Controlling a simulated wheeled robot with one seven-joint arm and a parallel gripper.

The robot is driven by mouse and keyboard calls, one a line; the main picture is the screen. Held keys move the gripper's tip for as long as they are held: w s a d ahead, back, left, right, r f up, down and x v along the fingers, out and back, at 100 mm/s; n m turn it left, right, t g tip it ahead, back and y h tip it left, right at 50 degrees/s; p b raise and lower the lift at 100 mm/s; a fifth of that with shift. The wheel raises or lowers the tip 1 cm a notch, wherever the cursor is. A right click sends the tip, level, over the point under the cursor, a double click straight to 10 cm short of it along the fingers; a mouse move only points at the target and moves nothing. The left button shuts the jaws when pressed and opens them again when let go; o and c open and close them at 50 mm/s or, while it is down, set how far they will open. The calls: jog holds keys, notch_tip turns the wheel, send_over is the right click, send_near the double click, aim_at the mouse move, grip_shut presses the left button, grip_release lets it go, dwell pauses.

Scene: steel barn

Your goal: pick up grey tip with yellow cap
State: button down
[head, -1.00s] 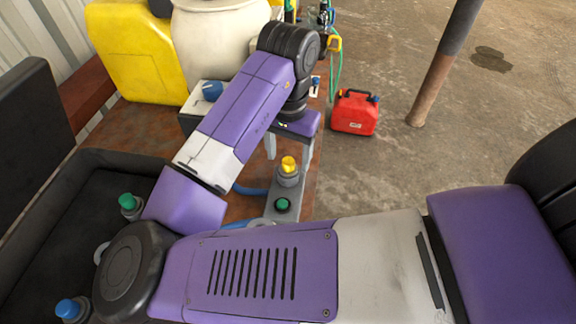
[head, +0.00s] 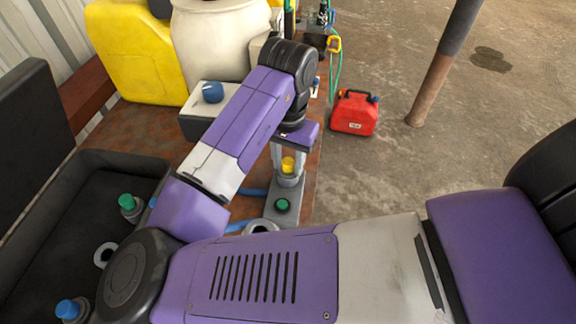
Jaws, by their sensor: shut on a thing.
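The grey tip with the yellow cap (head: 288,165) stands upright at the far end of a grey holder plate (head: 268,210) on the rusty bench. My gripper (head: 287,160) points down from the purple wrist, its two pale fingers on either side of the yellow cap and shut on the tip. The tip's base is at the plate; I cannot tell whether it is lifted at all.
A dark tray (head: 60,180) at left holds a green-capped tip (head: 130,207) and a blue-capped tip (head: 70,310). A white box with a blue knob (head: 205,108) stands behind. A red can (head: 354,112) is on the floor.

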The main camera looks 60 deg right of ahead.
jog(key=shift+r, duration=0.15)
notch_tip(320, 180, up, 20)
jog(key=f+p, duration=0.1)
notch_tip(320, 180, up, 6)
jog(key=p, duration=0.5)
send_over(288, 161)
jog(key=shift+f, duration=0.1)
dwell(0.4)
dwell(1.7)
